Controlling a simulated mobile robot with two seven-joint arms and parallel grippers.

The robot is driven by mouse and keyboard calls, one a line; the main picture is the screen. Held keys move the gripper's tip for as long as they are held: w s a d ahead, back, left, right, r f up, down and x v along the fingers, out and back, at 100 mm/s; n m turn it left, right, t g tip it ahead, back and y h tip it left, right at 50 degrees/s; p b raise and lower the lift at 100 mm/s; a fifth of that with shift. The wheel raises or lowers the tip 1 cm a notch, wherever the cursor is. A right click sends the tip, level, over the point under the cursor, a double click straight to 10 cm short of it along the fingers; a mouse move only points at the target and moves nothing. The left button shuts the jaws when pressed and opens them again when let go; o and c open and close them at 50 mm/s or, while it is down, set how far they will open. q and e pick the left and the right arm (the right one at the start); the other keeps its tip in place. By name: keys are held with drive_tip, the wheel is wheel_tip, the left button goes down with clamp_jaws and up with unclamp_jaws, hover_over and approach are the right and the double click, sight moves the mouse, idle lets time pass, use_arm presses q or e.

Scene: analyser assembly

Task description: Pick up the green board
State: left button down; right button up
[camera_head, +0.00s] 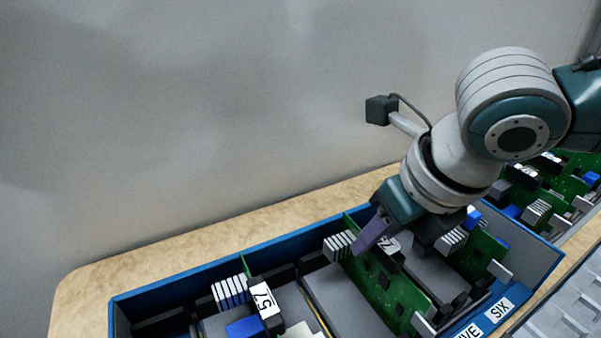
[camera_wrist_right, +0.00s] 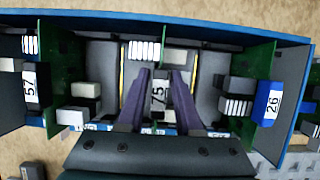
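The green board (camera_head: 388,289) stands upright on edge in the blue bin (camera_head: 122,307), with a black part carrying a white label, partly covered by my gripper. In the right wrist view this label (camera_wrist_right: 158,98) reads 75. My right gripper (camera_head: 368,236) is down over the top of this board, purple fingers pointing into the bin. In the right wrist view the fingers (camera_wrist_right: 160,72) lie on either side of the labelled part. Whether they touch it or leave a narrow gap is unclear. My left gripper is in neither view.
A board labelled 57 (camera_head: 264,299) stands to the left in the bin. Another board (camera_head: 481,252) stands to the right; in the right wrist view a board on that side is labelled 26 (camera_wrist_right: 271,104). More boards (camera_head: 560,175) lie beyond the bin's right end. A wall rises behind the table (camera_head: 165,254).

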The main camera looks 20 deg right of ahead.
drive_tip(key=c, duration=0.5)
drive_tip(key=shift+r, duration=0.1)
idle(0.3)
wheel_tip(320, 180, up, 20)
drive_tip(key=p, duration=0.4)
